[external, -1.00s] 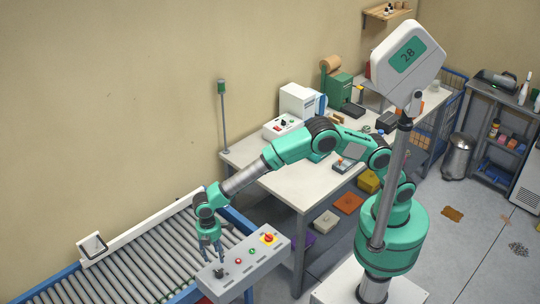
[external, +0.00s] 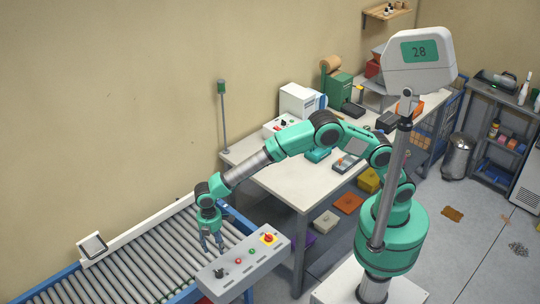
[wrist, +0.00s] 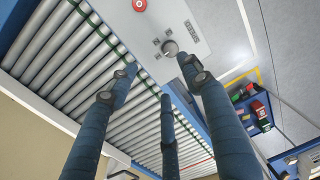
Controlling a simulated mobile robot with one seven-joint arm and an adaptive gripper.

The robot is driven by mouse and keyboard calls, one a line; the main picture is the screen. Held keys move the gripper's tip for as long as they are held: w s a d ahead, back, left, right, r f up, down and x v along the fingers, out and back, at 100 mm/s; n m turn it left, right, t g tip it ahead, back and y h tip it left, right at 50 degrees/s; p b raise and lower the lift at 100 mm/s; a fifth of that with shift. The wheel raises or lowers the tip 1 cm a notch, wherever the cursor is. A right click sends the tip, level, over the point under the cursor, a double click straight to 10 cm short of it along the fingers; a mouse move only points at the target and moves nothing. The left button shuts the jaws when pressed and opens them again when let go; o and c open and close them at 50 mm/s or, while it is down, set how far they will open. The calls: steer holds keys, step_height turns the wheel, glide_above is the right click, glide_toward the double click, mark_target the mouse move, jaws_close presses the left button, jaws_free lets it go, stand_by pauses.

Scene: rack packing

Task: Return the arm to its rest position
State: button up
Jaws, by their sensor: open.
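My gripper (external: 212,243) hangs at the end of my teal arm, pointing down over the roller conveyor (external: 128,265), just behind the grey control panel (external: 228,275). Its fingers are spread and nothing is between them. In the wrist view the three fingers of my gripper (wrist: 162,85) are apart, with the conveyor rollers (wrist: 60,50) and the control panel (wrist: 160,20) beyond them. My arm reaches out to the left from its column, bent over the front of the white workbench (external: 285,185).
The control panel carries a red-and-yellow switch (external: 268,239) and stands close to the gripper. A thin post with a green top (external: 222,88) rises by the wall. Boxes and a white machine (external: 297,100) stand on the bench. Air above the conveyor is clear.

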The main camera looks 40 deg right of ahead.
steer(key=w+d+r+m, duration=0.2)
steer(key=w+d+r, duration=0.5)
steer(key=d+r, duration=0.25)
steer(key=w+d+r+m+t+y, duration=0.15)
steer(key=d+r, duration=0.35)
steer(key=d, duration=0.5)
steer(key=w+d+r+m, duration=0.1)
steer(key=d+r+m, duration=0.2)
steer(key=d+r, duration=0.55)
steer(key=w+d+r+m+t, duration=0.1)
steer(key=d+r+m, duration=0.2)
steer(key=d, duration=1)
steer(key=s+d+r+m+t, duration=0.15)
steer(key=s+d, duration=0.25)
steer(key=d, duration=0.5)
steer(key=s+d+r+m, duration=0.3)
steer(key=s+d, duration=0.1)
steer(key=d, duration=0.6)
steer(key=s+d+f+m+t, duration=0.1)
steer(key=s+d+m, duration=0.1)
steer(key=s+d, duration=0.4)
steer(key=s+d+f+m+t+h, duration=0.1)
steer(key=s+d+f+m, duration=0.1)
steer(key=s+d, duration=0.5)
steer(key=shift+s+d+f+m, duration=0.2)
steer(key=shift+s+f+m, duration=0.15)
steer(key=shift+m, duration=0.35)
steer(key=shift+h, duration=0.25)
